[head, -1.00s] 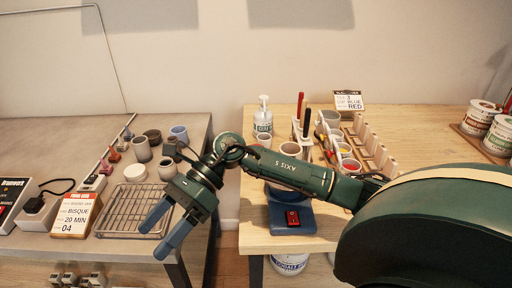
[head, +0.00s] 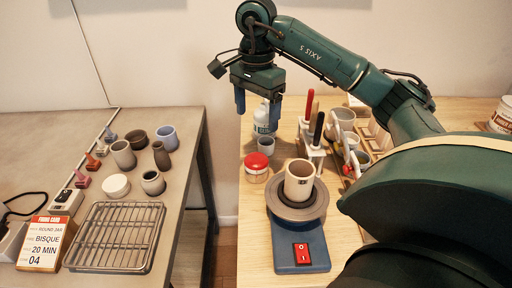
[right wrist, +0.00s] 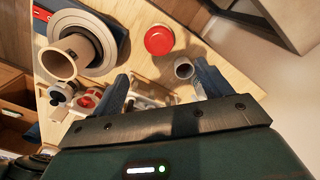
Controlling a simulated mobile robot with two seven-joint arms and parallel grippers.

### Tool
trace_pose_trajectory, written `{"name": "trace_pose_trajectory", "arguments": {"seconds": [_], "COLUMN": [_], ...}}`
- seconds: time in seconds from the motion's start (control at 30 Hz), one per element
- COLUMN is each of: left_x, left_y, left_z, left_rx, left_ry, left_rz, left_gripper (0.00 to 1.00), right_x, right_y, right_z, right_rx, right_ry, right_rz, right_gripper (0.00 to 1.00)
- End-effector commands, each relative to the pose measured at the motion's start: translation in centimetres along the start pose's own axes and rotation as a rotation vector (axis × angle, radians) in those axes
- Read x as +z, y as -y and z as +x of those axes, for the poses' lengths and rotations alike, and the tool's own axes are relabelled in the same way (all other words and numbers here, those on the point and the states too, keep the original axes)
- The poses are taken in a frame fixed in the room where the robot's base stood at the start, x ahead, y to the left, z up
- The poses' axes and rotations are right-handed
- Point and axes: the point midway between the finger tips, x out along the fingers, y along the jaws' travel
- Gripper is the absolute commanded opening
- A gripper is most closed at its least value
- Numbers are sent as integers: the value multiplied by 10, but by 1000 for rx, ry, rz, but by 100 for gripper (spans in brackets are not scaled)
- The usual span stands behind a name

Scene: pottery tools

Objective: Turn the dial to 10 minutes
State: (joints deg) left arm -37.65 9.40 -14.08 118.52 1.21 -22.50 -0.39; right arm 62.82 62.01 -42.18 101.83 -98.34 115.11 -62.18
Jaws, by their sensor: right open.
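A small round object with a red top and a pale body, likely the dial (head: 257,163), stands on the wooden table left of the pottery wheel. Its red top also shows in the right wrist view (right wrist: 159,40), beyond the fingertips. No minute marks can be read on it. My right gripper (head: 257,110) is open and empty, with its fingers pointing down, above and behind the dial in the head view. Its two fingers also show apart in the right wrist view (right wrist: 161,75). My left gripper is not in view.
A pottery wheel (head: 284,238) with a beige cup (head: 299,182) stands right of the dial. A small grey cup (head: 265,146), a bottle (head: 262,117) and a tool holder (head: 313,150) are behind. A firing card (head: 42,243) reads 20 MIN. A wire rack (head: 117,237) lies on the left table.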

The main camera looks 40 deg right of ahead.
Motion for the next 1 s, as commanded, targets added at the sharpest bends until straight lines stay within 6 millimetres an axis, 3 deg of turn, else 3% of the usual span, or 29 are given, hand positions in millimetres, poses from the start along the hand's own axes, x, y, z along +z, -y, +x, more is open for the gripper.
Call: {"name": "trace_pose_trajectory", "arguments": {"seconds": [0.6, 0.8, 1.0], "left_x": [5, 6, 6], "left_y": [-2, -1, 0], "left_z": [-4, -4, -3], "left_rx": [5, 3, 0], "left_ry": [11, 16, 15], "left_rz": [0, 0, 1], "left_gripper": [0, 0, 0], "right_x": [1, 1, 1], "right_y": [-1, 0, 0], "right_z": [108, 126, 130], "right_rx": [4, 1, -1], "right_ry": [1, 1, 2], "right_rz": [0, -1, -1], "right_gripper": [77, 77, 77]}}
